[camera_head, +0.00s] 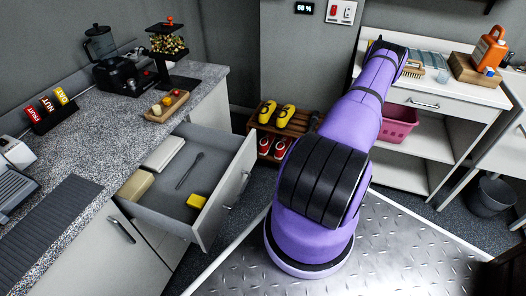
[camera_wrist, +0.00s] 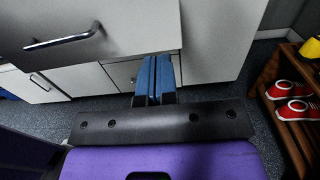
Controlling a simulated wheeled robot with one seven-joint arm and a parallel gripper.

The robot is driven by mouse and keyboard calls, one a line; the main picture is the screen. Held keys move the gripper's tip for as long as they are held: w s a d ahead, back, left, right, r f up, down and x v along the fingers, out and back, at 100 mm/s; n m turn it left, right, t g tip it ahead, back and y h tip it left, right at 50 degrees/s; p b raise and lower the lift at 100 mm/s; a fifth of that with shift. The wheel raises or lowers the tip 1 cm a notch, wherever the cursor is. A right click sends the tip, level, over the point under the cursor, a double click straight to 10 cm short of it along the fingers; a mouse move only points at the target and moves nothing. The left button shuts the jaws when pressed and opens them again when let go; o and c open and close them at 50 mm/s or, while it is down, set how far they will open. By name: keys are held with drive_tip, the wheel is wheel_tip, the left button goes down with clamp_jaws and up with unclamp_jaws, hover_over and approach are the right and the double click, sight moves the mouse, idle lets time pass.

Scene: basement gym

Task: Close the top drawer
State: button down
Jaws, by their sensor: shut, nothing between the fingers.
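The top drawer (camera_head: 236,190) is pulled well out from under the speckled counter at the left in the head view. My gripper (camera_wrist: 153,62), with blue fingers, is shut and empty. The fingertips show by the front's lower edge, right of the handle; I cannot tell whether they touch it. In the head view I cannot make out the gripper.
A wooden rack (camera_head: 287,130) with yellow and red shoes stands right of the drawer; it also shows at the right in the wrist view (camera_wrist: 290,125). A white workbench (camera_head: 450,92) with a pink basket is at the right. A lower cabinet front (camera_wrist: 110,75) lies beyond the fingers.

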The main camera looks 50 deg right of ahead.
sight(254, 149)
drive_tip(key=x, duration=1.3)
drive_tip(key=shift+w+f, duration=0.2)
drive_tip(key=shift+w, duration=0.2)
drive_tip(key=x, duration=3.1)
drive_tip(key=shift+w+d, duration=0.1)
drive_tip(key=shift+w, duration=0.35)
drive_tip(key=shift+w+r, duration=0.2)
drive_tip(key=shift+w, duration=0.1)
drive_tip(key=shift+w+r, duration=0.1)
drive_tip(key=shift+r, duration=0.05)
